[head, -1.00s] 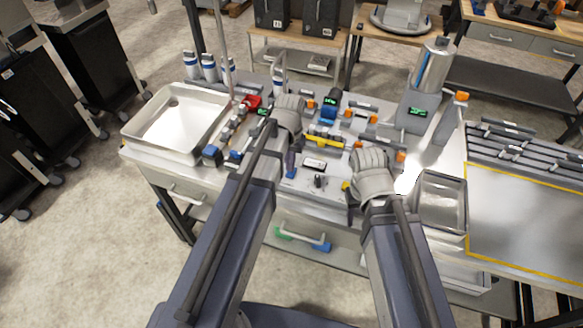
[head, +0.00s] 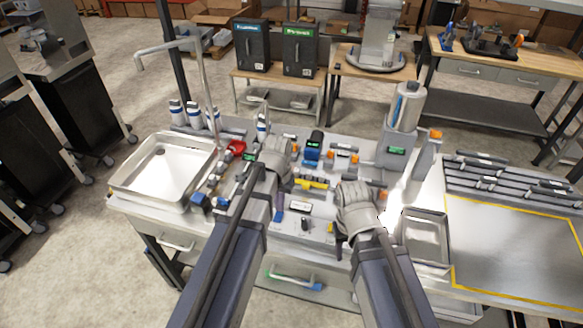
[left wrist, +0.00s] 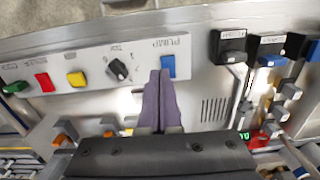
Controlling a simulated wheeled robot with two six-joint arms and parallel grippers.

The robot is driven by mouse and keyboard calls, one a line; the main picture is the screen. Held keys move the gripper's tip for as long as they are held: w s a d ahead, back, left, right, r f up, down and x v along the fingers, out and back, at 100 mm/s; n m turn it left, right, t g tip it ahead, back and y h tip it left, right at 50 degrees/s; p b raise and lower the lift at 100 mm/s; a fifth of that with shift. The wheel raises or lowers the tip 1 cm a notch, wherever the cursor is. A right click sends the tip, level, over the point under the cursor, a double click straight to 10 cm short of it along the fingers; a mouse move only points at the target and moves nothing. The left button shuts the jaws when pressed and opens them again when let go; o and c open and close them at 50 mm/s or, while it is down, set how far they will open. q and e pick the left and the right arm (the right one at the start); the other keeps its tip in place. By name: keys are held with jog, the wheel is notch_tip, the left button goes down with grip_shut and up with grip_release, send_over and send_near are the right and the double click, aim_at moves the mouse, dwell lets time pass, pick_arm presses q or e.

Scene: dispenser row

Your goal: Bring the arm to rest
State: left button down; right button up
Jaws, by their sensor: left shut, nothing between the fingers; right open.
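My left gripper (head: 279,201) is shut and empty over the front panel of the bench. Its purple fingers show in the left wrist view (left wrist: 160,100), side by side, just beside a blue button (left wrist: 168,67) on a light panel labelled PUMP. I cannot tell whether the fingertips touch the panel. My right gripper (head: 339,242) is open at the right part of the same panel; its fingers are small and dark in the head view, largely hidden by the wrist.
The panel also carries a black knob (left wrist: 118,69) and yellow (left wrist: 76,78), red (left wrist: 45,82) and green (left wrist: 15,88) buttons. A metal tray (head: 165,168) is at left, a smaller one (head: 424,236) at right. A tall dispenser cylinder (head: 406,107) and a bent pipe (head: 205,85) rise behind.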

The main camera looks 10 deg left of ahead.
pick_arm(q)
jog(key=s+d+f+m+y+b, duration=0.1)
jog(key=s+d+f+b, duration=0.3)
jog(key=s+d, duration=0.5)
jog(key=s+f+m, duration=0.1)
jog(key=s, duration=0.2)
jog(key=shift+d+m, duration=0.2)
jog(key=shift+m, duration=0.1)
dwell(1.2)
